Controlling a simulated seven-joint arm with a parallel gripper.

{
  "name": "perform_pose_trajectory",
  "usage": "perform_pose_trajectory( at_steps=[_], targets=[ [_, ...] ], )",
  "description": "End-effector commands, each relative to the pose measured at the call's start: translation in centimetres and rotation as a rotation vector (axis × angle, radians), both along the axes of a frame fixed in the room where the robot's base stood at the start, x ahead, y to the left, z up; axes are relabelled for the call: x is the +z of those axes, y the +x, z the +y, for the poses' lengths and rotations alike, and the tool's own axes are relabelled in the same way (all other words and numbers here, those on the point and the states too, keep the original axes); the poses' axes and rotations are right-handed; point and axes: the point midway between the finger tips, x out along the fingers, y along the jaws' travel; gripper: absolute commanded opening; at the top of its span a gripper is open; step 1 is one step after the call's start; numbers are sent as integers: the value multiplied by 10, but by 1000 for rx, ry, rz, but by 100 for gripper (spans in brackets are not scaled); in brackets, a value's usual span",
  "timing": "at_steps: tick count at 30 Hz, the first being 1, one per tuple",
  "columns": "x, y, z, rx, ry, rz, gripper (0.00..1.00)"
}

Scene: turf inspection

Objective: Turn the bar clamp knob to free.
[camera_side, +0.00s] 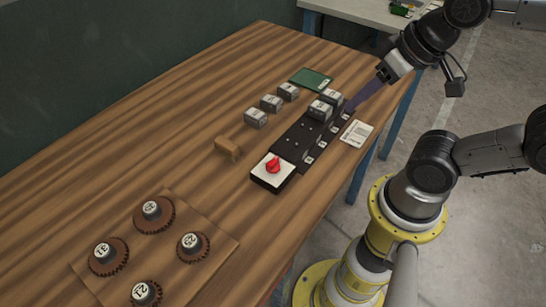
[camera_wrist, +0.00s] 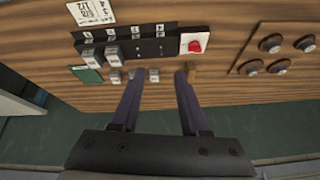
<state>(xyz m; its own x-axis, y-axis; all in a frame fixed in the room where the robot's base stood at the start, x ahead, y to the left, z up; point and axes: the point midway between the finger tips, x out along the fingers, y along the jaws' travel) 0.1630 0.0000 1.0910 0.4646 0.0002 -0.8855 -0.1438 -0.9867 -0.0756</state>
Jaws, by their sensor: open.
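The red knob (camera_side: 273,165) sits on a white-topped black box at the near end of a long black bar (camera_side: 293,143). The wrist view also shows the knob (camera_wrist: 195,46), to the right of the bar (camera_wrist: 138,49). Any marking of its positions is too small to read. My gripper (camera_side: 350,106) is at the far right end of the bar, away from the knob. In the wrist view its two dark fingers (camera_wrist: 157,80) are apart with nothing held between them.
Two grey blocks (camera_side: 326,105) stand on the bar; several more (camera_side: 271,103) stand behind it. A wooden block (camera_side: 228,148) is near the knob. A green card (camera_side: 311,79) and a white label (camera_side: 356,133) lie nearby. Brown gears (camera_side: 154,214) sit on a board at front left.

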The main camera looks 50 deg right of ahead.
Motion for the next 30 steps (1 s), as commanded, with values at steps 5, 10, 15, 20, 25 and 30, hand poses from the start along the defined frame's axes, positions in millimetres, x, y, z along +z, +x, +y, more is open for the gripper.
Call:
perform_pose_trajectory(
  at_steps=[5,10,15,20,25,30],
  targets=[
    [14,7,1,-333,175,7,45],
    [24,26,7,-663,335,70,45],
    [29,55,20,-990,452,158,45],
    [21,92,43,-1288,492,256,45],
    [0,122,71,-1423,439,335,45],
    [-21,134,90,-1393,364,385,45]
  ],
)
